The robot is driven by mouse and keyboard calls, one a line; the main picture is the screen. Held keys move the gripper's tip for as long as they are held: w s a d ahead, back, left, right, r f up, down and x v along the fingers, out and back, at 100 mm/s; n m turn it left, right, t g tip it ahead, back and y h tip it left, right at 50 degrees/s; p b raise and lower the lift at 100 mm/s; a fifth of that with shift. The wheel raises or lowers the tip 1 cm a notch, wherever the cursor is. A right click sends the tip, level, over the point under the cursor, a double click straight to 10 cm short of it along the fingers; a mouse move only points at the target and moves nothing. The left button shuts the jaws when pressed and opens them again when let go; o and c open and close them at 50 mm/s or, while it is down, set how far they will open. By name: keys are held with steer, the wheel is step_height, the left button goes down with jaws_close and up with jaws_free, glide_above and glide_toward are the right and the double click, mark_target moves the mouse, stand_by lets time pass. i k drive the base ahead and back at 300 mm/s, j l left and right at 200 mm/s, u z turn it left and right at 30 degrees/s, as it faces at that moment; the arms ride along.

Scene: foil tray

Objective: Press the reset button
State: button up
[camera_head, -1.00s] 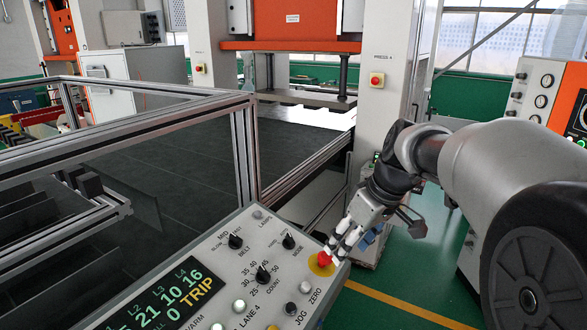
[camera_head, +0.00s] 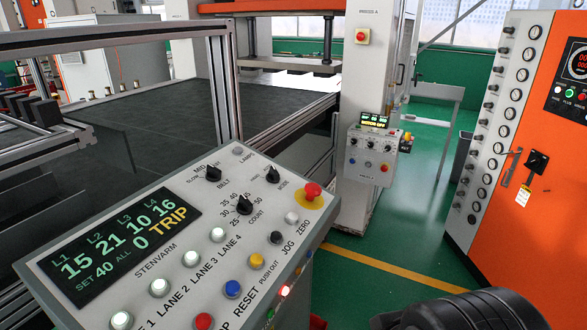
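The grey control panel (camera_head: 135,255) fills the lower left of the head view. A blue button (camera_head: 232,289) sits near its front edge, directly above the word RESET. A yellow button labelled PUSH OUT (camera_head: 257,261) is up and right of it, and a red button (camera_head: 203,321) is down and left, its label partly cut off. A red mushroom button (camera_head: 313,191) stands on a yellow disc at the panel's right corner, with nothing touching it. The display (camera_head: 125,247) reads TRIP in yellow. My gripper is out of view; only a dark part of my arm shows at the bottom right.
White lane buttons (camera_head: 190,258) line the panel left of the blue button; black knobs (camera_head: 244,206) sit behind. A press post (camera_head: 362,110) and an orange cabinet (camera_head: 530,150) stand beyond. Green floor lies between.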

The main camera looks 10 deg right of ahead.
mark_target(232, 287)
steer(key=k+u, duration=0.65)
steer(key=u, duration=0.15)
